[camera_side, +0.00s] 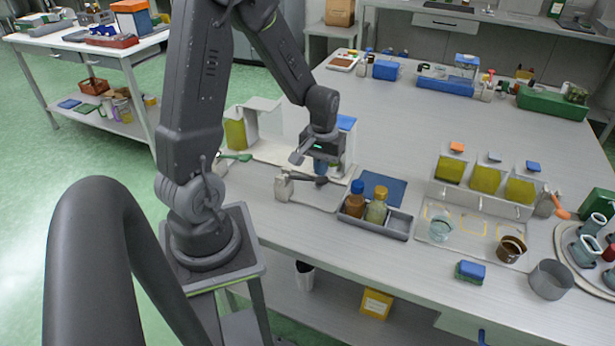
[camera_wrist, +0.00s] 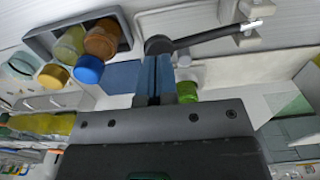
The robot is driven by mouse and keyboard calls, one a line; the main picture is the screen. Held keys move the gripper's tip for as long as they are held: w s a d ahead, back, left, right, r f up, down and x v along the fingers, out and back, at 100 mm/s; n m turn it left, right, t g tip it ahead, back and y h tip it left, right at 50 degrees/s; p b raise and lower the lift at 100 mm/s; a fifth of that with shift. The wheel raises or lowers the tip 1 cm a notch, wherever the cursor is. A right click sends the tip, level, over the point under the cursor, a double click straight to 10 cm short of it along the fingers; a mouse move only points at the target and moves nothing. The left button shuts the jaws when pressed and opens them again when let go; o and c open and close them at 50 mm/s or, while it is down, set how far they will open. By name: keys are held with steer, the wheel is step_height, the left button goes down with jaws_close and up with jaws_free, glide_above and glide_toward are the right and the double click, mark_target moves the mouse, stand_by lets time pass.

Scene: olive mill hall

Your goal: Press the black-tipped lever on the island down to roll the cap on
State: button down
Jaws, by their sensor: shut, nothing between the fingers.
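The lever is a dark bar with a round black tip (camera_side: 321,181), pivoted on a small white block (camera_side: 284,187) on the island (camera_side: 420,120). In the side view it lies nearly level. In the wrist view the black tip (camera_wrist: 158,45) is just beyond my fingertips, and the bar runs right to its pivot (camera_wrist: 250,28). My gripper (camera_side: 320,172) is shut and empty, pointing down just above the tip. Its blue fingers (camera_wrist: 156,62) are together; I cannot tell whether they touch the tip. A green cap (camera_wrist: 187,91) shows beside the fingers, partly hidden.
A white stand (camera_side: 262,122) is behind left. The island's middle back is clear.

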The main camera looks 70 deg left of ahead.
mark_target(321, 182)
stand_by(0.4)
steer(key=shift+f, duration=2.6)
steer(key=shift+r, duration=2.6)
steer(key=shift+r, duration=0.1)
steer(key=shift+r, duration=2.4)
